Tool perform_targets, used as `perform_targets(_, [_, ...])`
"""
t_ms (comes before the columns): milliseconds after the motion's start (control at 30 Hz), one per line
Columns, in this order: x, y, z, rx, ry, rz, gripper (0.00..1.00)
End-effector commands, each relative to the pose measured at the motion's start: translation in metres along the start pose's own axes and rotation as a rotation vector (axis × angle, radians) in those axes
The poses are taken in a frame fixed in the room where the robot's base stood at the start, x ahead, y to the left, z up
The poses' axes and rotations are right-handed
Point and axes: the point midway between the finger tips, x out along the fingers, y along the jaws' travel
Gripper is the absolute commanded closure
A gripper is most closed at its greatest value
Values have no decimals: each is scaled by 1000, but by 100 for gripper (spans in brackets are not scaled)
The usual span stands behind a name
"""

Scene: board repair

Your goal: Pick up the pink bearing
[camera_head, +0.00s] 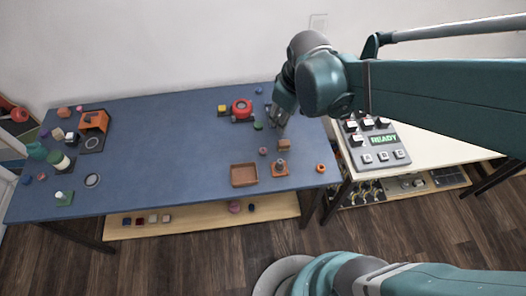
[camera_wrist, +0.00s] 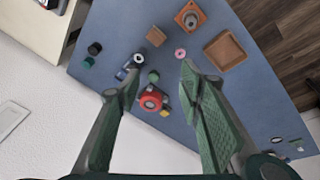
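The pink bearing, a small ring with a pale centre, lies flat on the blue table in the wrist view (camera_wrist: 181,54). It shows as a small pink spot in the head view (camera_head: 263,151), left of a brown block. My gripper (camera_wrist: 160,70) is open and empty, its two green fingers wide apart. In the wrist view the bearing appears just beyond the right fingertip. In the head view my gripper (camera_head: 277,124) hangs above the back right of the table. The bearing is apart from the fingers; the exact height between them is unclear.
Near the bearing are a brown tray (camera_wrist: 207,49), a brown block (camera_wrist: 156,36), an orange fixture (camera_wrist: 190,17), a green disc (camera_wrist: 154,76) and a red round part (camera_wrist: 151,99). The middle of the blue table (camera_head: 165,140) is clear. A pale side table holds a control panel (camera_head: 376,141).

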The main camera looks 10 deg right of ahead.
Motion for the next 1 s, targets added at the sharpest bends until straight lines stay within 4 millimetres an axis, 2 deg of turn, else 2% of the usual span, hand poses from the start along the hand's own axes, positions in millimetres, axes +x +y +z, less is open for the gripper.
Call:
perform_targets(600, [82,-21,-31,-333,-112,-114,63])
perform_targets(1000, [137,-42,-41,-535,-170,-195,63])
